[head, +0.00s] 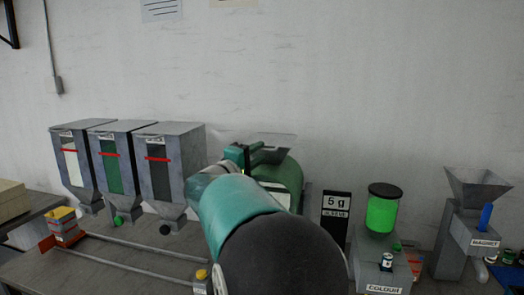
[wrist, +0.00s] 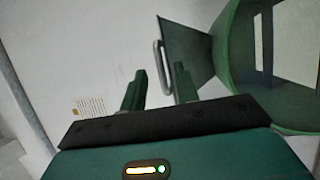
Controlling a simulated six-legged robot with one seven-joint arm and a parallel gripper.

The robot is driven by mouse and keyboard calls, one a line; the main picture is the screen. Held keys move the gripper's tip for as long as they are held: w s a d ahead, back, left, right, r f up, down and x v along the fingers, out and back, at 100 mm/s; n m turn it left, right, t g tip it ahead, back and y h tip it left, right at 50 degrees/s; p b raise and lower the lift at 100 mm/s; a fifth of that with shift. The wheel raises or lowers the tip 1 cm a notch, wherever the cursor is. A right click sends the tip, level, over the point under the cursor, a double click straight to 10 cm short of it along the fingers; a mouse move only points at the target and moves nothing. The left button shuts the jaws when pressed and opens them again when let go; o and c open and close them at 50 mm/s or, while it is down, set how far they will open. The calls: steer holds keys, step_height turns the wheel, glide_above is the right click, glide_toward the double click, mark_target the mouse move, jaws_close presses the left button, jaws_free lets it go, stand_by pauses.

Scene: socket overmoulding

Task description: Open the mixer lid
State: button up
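The mixer (head: 287,172) is a green drum behind my arm in the head view, partly hidden by it. In the wrist view the drum (wrist: 228,45) fills the right side. The mixer lid (wrist: 190,50) is a dark green panel meeting the drum's rim and standing out from it at an angle. A grey bar handle (wrist: 158,60) is on the lid's left edge. My gripper (wrist: 159,70) is open, and the handle appears in the gap between its fingers, touching neither visibly. In the head view my gripper (head: 247,156) is by the drum's top, mostly hidden.
Three grey hoppers (head: 128,165) stand left of the mixer. A "5 g" display (head: 336,205), a colour unit with a green jar (head: 382,212) and a magnet hopper (head: 470,225) stand right. Rails (head: 140,262) run along the bench at left front. The wall is close behind.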

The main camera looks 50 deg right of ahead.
mark_target(262, 149)
steer(key=shift+w+d+r, duration=0.1)
steer(key=shift+w+d, duration=0.05)
steer(key=shift+d, duration=0.5)
steer(key=shift+w+d, duration=0.1)
steer(key=shift+d, duration=0.5)
steer(key=shift+s+d+r, duration=0.1)
steer(key=shift+d+r, duration=0.05)
steer(key=shift+d, duration=0.25)
jaws_close()
steer(key=shift+r, duration=0.1)
